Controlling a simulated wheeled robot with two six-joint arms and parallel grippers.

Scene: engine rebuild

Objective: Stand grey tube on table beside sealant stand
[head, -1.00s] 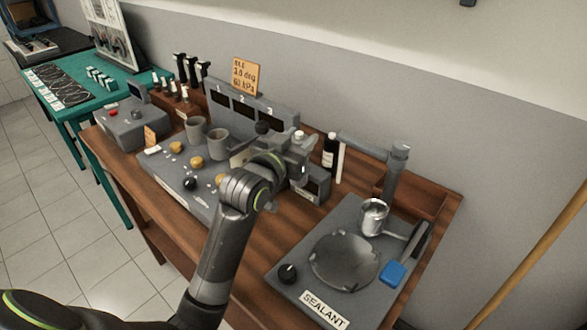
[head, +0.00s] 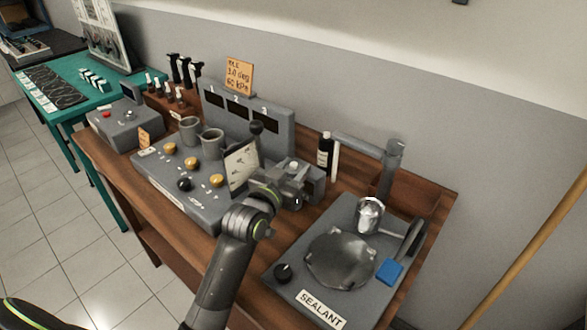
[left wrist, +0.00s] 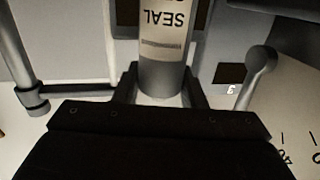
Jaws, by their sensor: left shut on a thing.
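My left gripper (head: 297,197) is over the wooden table, between the control panel and the sealant stand (head: 283,303). In the left wrist view the fingers (left wrist: 163,88) are shut on a grey tube (left wrist: 160,76) with a pale label reading "SEAL". The tube's far end runs out of that picture. In the head view I cannot make out the tube clearly at the gripper. The sealant stand is a grey base with a round dark plate, a knob and a "SEALANT" label. My right gripper is not in view.
A dark bottle (head: 325,155) and a slim white stick stand behind the gripper. A grey post (head: 392,165) with a side arm and a metal cup (head: 369,214) are at the stand's back. A control panel (head: 165,190) with knobs and two grey cups (head: 211,143) lies left.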

